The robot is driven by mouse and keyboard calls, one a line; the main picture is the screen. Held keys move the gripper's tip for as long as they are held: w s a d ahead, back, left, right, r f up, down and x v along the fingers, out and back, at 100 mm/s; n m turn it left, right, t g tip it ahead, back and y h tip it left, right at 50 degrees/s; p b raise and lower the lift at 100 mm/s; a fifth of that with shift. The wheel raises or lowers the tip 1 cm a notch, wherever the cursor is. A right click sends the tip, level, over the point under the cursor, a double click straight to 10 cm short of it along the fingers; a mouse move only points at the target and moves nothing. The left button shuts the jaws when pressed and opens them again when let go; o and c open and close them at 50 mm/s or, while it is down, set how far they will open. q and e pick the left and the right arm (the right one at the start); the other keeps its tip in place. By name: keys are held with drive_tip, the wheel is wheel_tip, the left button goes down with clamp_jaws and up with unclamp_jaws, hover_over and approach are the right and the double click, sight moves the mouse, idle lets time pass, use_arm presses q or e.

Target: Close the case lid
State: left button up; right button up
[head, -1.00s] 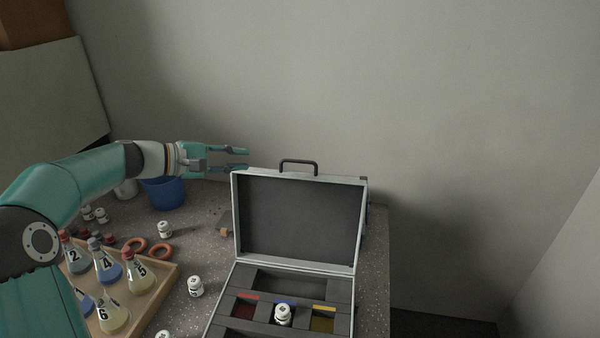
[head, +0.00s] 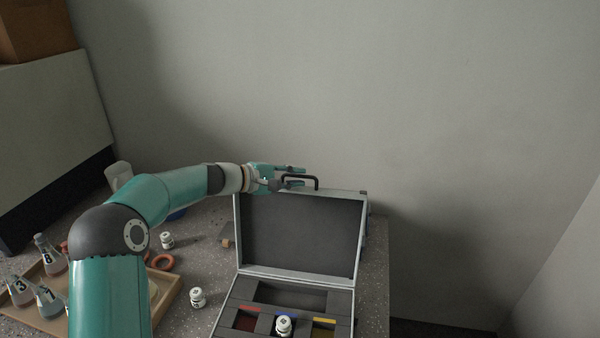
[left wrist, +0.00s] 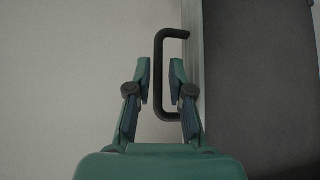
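The case (head: 245,273) stands open on the bench, its lid (head: 303,232) upright and showing its dark lining. A black handle (head: 300,178) sits on the lid's top edge. My left gripper (head: 304,177) is at the handle's left part, at the top edge of the lid. In the left wrist view, the fingers of my left gripper (left wrist: 160,75) are apart, with the handle (left wrist: 158,75) reaching between and past them. The lid's edge (left wrist: 195,60) is just right of the fingers. I cannot tell whether a finger touches the handle. My right gripper is not in view.
A white jar (head: 283,324) stands in the case's compartments. A wooden tray (head: 170,298) with flasks is at lower left. The wall (head: 450,120) rises behind the bench.

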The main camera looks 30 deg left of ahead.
use_arm(q)
drive_tip(key=shift+x, duration=0.95)
clamp_jaws()
drive_tip(key=shift+a, duration=0.1)
